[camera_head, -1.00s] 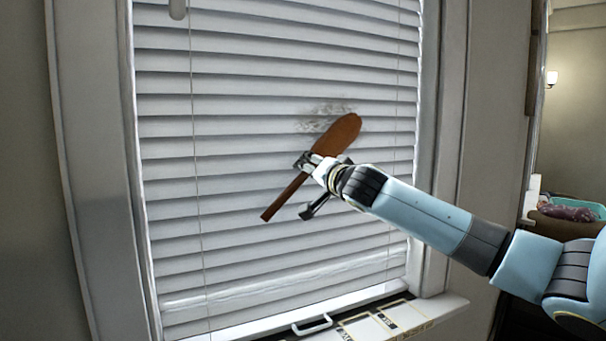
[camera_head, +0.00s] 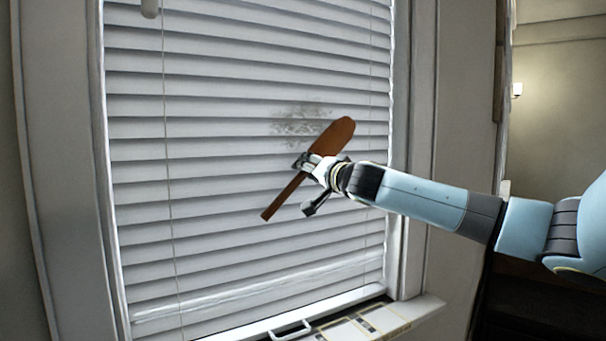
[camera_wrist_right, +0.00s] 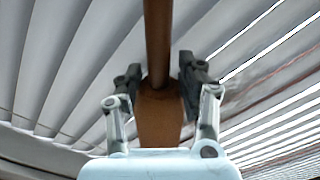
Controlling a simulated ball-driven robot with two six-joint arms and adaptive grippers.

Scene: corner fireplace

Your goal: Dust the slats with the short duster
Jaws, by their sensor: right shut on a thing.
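White window slats (camera_head: 230,92) fill the middle of the head view. A grey dust smudge (camera_head: 296,118) lies on several slats, up and left of the duster's head. The short brown duster (camera_head: 333,136) has a flat paddle-shaped head pointing up and right, and its thin handle points down and left. My right gripper (camera_head: 305,163) is shut on the duster where handle and head meet. The right wrist view shows the duster (camera_wrist_right: 158,50) between the two fingers, with slats behind. I cannot tell whether the head touches the slats. My left gripper is out of view.
The window's white frame (camera_head: 414,150) borders the slats on the right. A sill (camera_head: 415,308) runs below, with flat framed items (camera_head: 365,326) and a white handle (camera_head: 291,331) on or near it. Thin cords (camera_head: 168,200) hang over the slats.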

